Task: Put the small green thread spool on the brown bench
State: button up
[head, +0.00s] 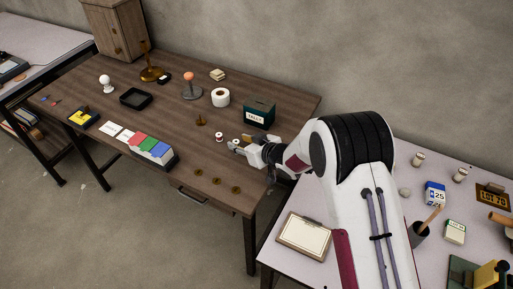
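The brown bench (172,112) has a dark wood top and fills the left and middle of the head view. My gripper (240,146) reaches in from the right, low over the bench's right part. A small pale green spool-like thing (236,142) shows right at the fingertips. I cannot tell whether it is held or stands on the bench. A small white and red spool (219,137) stands on the bench just left of the fingertips. The fingers are too small in view to show how far they are apart.
Near the gripper are a dark green box (259,112), a white tape roll (220,97) and several brass discs (217,181) by the front edge. A tray of coloured cards (152,149) lies left. A pale table (297,205) with a clipboard (304,235) adjoins at right.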

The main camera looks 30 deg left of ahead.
jog(key=shift+v, duration=5.15)
jog(key=w+d+r+m+t+h, duration=0.2)
jog(key=w+d+r, duration=0.1)
jog(key=d+r, duration=0.4)
jog(key=w+d+r+m+t+h, duration=0.1)
jog(key=w+d+r+t+h, duration=0.15)
jog(key=d+r, duration=0.45)
jog(key=s+d+r+m+h, duration=0.1)
jog(key=d+r+m+h, duration=0.15)
jog(key=d, duration=0.65)
jog(key=s+d+r+m+h, duration=0.1)
jog(key=s+d+r+m, duration=0.15)
jog(key=d, duration=0.55)
jog(key=s+d+r+m+g+h, duration=0.2)
jog(key=s+d+r+m+h, duration=0.15)
jog(key=s+d, duration=0.9)
jog(key=s+d+m+g, duration=0.1)
jog(key=s, duration=0.7)
jog(key=s+d+g, duration=0.1)
jog(key=s+d, duration=0.1)
jog(key=s, duration=0.6)
jog(key=shift+s+d+f+m, duration=0.15)
jog(key=shift+d+f+m, duration=0.1)
jog(key=shift+d+m, duration=0.1)
